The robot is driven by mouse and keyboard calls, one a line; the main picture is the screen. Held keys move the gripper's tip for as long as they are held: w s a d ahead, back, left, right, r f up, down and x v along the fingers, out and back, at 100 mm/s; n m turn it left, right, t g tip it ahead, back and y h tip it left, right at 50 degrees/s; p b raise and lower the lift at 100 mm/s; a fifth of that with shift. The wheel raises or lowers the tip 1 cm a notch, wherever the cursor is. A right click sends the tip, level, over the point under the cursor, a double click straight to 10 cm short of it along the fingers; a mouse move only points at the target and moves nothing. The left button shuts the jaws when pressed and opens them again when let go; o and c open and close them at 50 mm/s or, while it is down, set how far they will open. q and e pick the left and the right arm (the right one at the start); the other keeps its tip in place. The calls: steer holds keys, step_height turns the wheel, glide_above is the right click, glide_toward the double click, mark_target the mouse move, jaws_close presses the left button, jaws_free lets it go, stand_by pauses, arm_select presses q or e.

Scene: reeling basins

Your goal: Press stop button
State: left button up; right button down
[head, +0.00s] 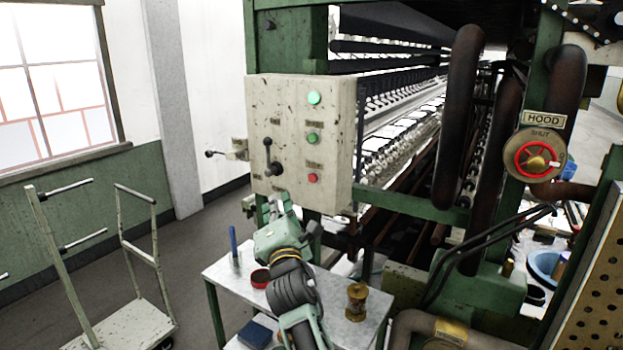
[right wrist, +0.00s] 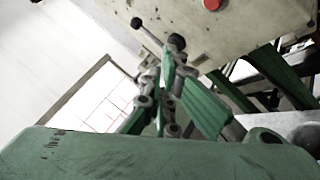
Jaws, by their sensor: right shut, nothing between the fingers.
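The red stop button (head: 312,178) is the lowest button on the right side of the worn cream control box (head: 337,135). It also shows at the top edge of the right wrist view (right wrist: 211,4). My right gripper (head: 286,203) is shut and empty, in front of the box's lower edge, below and left of the red button and apart from it. In the right wrist view its green fingers (right wrist: 172,85) point up towards the box's lower part. My left gripper is not in view.
Above the red button are a green button (head: 313,138) and a lit green lamp (head: 314,97). A black lever (head: 271,158) is to the left. Below, a table (head: 221,273) holds a red bowl (head: 261,278) and a brass piece (head: 357,298). A cart (head: 128,318) stands left.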

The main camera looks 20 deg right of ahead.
mark_target(313, 178)
steer(key=w+d, duration=0.5)
steer(key=d, duration=0.2)
steer(key=shift+w, duration=0.25)
steer(key=shift+d, duration=0.1)
stand_by(1.5)
steer(key=shift+w+d, duration=0.2)
steer(key=shift+w, duration=0.05)
steer(key=shift+w+d+b, duration=0.25)
steer(key=shift+d+b, duration=0.1)
stand_by(0.8)
steer(key=shift+s+a, duration=0.55)
steer(key=shift+a, duration=0.15)
